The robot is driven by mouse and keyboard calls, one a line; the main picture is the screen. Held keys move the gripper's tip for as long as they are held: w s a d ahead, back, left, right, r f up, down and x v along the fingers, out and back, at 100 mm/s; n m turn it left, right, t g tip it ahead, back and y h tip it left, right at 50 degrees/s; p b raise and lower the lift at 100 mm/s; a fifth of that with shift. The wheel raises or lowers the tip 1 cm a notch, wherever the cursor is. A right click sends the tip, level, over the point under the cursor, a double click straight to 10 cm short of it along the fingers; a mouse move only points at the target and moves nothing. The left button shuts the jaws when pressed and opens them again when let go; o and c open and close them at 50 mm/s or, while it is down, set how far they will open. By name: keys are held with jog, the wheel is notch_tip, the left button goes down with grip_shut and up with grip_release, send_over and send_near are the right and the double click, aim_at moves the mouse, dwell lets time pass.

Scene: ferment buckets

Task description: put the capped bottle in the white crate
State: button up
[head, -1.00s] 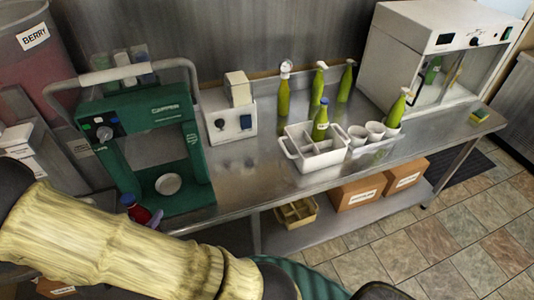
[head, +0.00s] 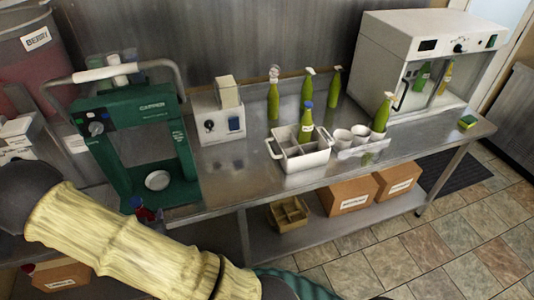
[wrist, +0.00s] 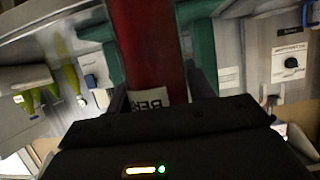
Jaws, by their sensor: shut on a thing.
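My gripper (wrist: 158,95) is shut on a red bottle (wrist: 150,45) in the wrist view; part of a white label shows, and its top is out of that view. In the head view the red bottle (head: 147,215) shows its blue cap just in front of the green capper, largely hidden behind my arm. The white crate (head: 305,162) stands on the steel table, right of my gripper and well apart from it. It has compartments, and a green bottle with a blue cap (head: 306,118) stands in a rear one. Other compartments look empty.
The green capper (head: 120,160) stands close behind the held bottle. A white device (head: 219,120) is between capper and crate. Several green bottles stand behind and right of the crate; white cups (head: 350,138) are beside it. Bare table (head: 235,165) lies left of the crate.

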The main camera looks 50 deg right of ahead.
jog(key=f+n+y, duration=0.2)
jog(key=f+n+t+y, duration=0.1)
jog(key=f+n+y, duration=0.1)
jog(key=f, duration=0.1)
jog(key=w+a+f+n+t+y, duration=0.1)
jog(key=f+n+y, duration=0.1)
jog(key=f, duration=0.1)
jog(key=shift+a+y, duration=0.1)
jog(key=shift+y, duration=0.2)
jog(key=shift+w+a+f+n+y, duration=0.15)
jog(key=shift+n+y, duration=0.15)
jog(key=shift+y, duration=0.2)
jog(key=shift+w+r, duration=0.1)
jog(key=shift+r, duration=0.15)
jog(key=shift+a, duration=0.1)
